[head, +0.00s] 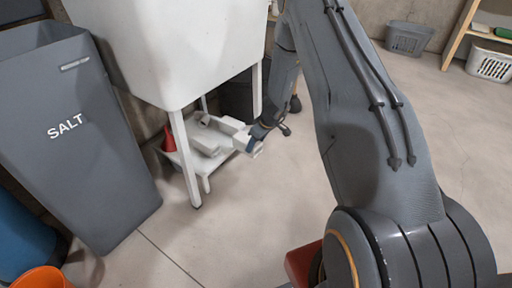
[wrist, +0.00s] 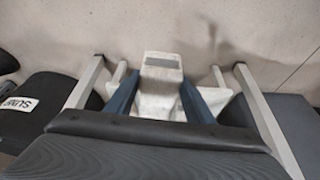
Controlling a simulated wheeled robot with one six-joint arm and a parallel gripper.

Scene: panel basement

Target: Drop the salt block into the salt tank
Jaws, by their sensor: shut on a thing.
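The salt tank (head: 80,165) is a tall grey bin marked SALT at the left of the head view, its top open. In the wrist view a whitish block (wrist: 160,102), which looks like the salt block, sits between the blue fingers of my gripper (wrist: 160,105). In the head view my gripper (head: 256,143) is low beside the white tub's lower shelf, to the right of the salt tank and well apart from it. It is shut on the block (head: 234,127). I cannot tell whether the block still touches the shelf.
A white tub (head: 175,45) on legs stands between tank and gripper. Its low shelf (head: 190,160) holds whitish pieces and a red item (head: 169,138). A blue container (head: 22,245) and orange bucket (head: 42,278) stand at lower left. The middle floor is clear.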

